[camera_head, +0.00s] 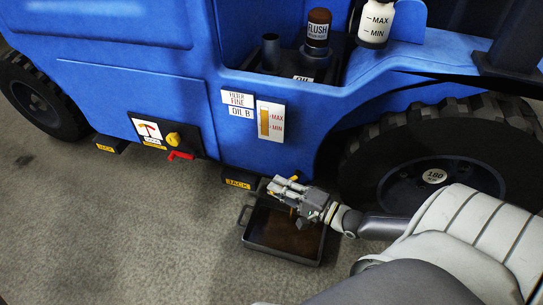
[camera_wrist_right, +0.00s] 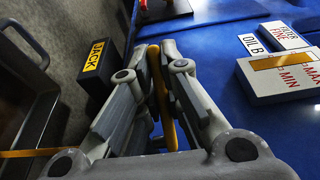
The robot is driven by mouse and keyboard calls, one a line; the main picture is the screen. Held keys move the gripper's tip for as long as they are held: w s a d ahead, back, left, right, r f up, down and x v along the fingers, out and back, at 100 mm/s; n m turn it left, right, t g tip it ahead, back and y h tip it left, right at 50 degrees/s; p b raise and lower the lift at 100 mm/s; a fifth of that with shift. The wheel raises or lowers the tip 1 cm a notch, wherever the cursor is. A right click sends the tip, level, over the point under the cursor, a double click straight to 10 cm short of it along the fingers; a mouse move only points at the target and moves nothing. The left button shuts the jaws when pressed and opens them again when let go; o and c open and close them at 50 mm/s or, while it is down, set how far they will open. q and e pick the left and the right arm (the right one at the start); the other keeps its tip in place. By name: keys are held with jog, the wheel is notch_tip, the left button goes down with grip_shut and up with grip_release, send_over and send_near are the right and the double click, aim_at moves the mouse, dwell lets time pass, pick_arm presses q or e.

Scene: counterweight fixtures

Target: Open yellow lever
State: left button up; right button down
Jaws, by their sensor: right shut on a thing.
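The yellow lever (camera_wrist_right: 161,95) shows in the right wrist view as a narrow yellow bar between my right gripper's fingers (camera_wrist_right: 160,62). The fingers are closed on it from both sides and hide part of it. In the head view my right gripper (camera_head: 281,186) is at the lower edge of the blue vehicle (camera_head: 130,80), beside the black JACK block (camera_head: 238,183). Only small yellow bits show around the fingers there, so the lever's full shape and angle are hidden. My left gripper is not in view.
A dark drain pan (camera_head: 285,238) lies on the floor below my right gripper. A large black wheel (camera_head: 432,165) is to the right. A red lever (camera_head: 180,155) and a yellow knob (camera_head: 174,139) are on the vehicle further left. The grey floor (camera_head: 120,230) at left is clear.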

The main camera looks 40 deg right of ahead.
jog(key=shift+s+f+n+g+y+b, duration=0.1)
jog(key=shift+s+n+g+y+b, duration=0.25)
jog(key=shift+n+y, duration=0.35)
jog(key=shift+y, duration=0.3)
jog(key=c, duration=1.6)
grip_release()
jog(key=shift+o, duration=0.2)
jog(key=v, duration=1.2)
